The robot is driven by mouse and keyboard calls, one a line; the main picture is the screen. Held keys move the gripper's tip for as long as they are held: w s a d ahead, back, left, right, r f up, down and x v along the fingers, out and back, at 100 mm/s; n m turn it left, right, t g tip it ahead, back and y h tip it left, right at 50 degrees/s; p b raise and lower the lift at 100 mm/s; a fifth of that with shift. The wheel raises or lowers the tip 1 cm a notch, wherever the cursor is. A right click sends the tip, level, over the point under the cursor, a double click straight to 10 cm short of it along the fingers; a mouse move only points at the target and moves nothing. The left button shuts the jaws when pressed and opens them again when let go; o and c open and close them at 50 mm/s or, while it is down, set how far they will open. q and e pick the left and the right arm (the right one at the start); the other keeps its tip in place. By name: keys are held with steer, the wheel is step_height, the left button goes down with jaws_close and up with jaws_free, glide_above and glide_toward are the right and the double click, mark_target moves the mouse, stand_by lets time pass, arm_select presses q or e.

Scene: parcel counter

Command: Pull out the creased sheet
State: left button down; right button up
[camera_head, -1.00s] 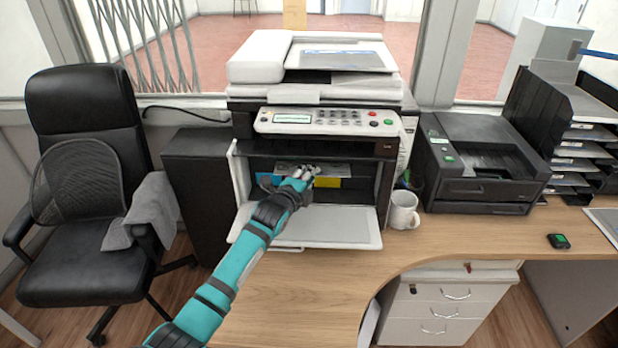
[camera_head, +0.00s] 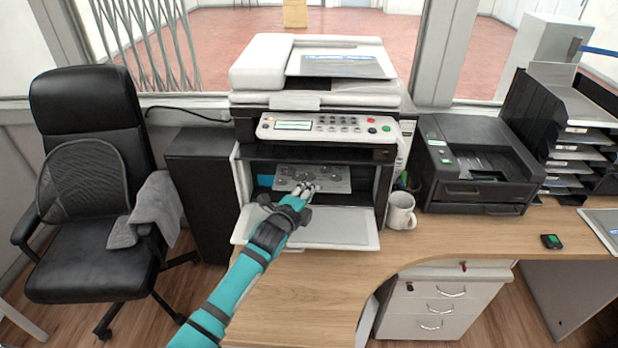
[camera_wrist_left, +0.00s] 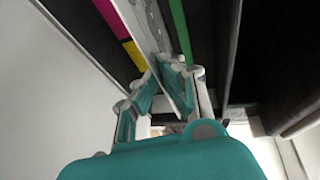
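The creased sheet (camera_head: 338,180) is grey with dark marks and spans the open front of the white and black printer (camera_head: 318,98). In the left wrist view the sheet (camera_wrist_left: 150,28) shows edge-on as a pale strip running between the two fingers. My left gripper (camera_head: 303,189) is at the sheet's front edge, with its fingers (camera_wrist_left: 172,76) closed on either side of it. The sheet's far end is hidden inside the printer. My right gripper is not in view.
The printer's front door (camera_head: 340,230) is folded down below the arm. Coloured cartridges, magenta (camera_wrist_left: 112,18) and yellow (camera_wrist_left: 135,56), sit beside the sheet. A white mug (camera_head: 401,212) stands just right of the printer. The desk (camera_head: 290,300) in front is clear.

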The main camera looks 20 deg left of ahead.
arm_select(q)
steer(key=s+d+p, duration=0.1)
steer(key=s, duration=0.2)
steer(key=s+d+p, duration=0.1)
steer(key=s+p, duration=0.1)
steer(key=s, duration=0.1)
steer(key=s+p, duration=0.2)
steer(key=s, duration=0.2)
steer(key=shift+d+r, duration=0.2)
steer(key=shift+d, duration=0.2)
steer(key=shift+s+d, duration=0.15)
steer(key=shift+s, duration=0.4)
steer(key=shift+f, duration=0.1)
steer(key=s+r+p, duration=0.1)
steer(key=s+p, duration=0.1)
steer(key=s+d+r+p, duration=0.1)
steer(key=s+r+p, duration=0.1)
steer(key=shift+w, duration=0.1)
